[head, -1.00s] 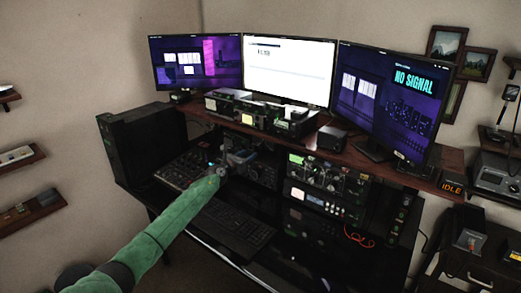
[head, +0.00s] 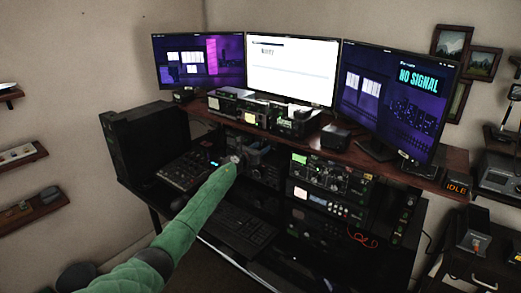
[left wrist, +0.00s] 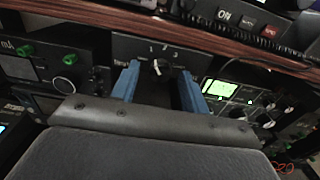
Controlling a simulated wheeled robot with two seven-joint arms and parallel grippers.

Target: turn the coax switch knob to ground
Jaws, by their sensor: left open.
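The coax switch is a dark panel (left wrist: 128,46) under the shelf edge in the left wrist view, with white marks 1, 2, 3 and a partly hidden word at left. Its small knob (left wrist: 157,68) has a white pointer that looks roughly upward; I cannot tell its exact mark. My left gripper (left wrist: 159,72) is open, its two blue fingers on either side of the knob in this view. I cannot tell whether they touch it. In the head view my left gripper (head: 238,158) is at the equipment under the shelf, and the knob is not discernible. My right gripper is not in view.
The wooden shelf (left wrist: 120,20) runs just above the switch. A green-knobbed unit (left wrist: 40,58) stands to the left and a radio with a lit green display (left wrist: 220,88) to the right. A keyboard (head: 240,228) lies below my left arm.

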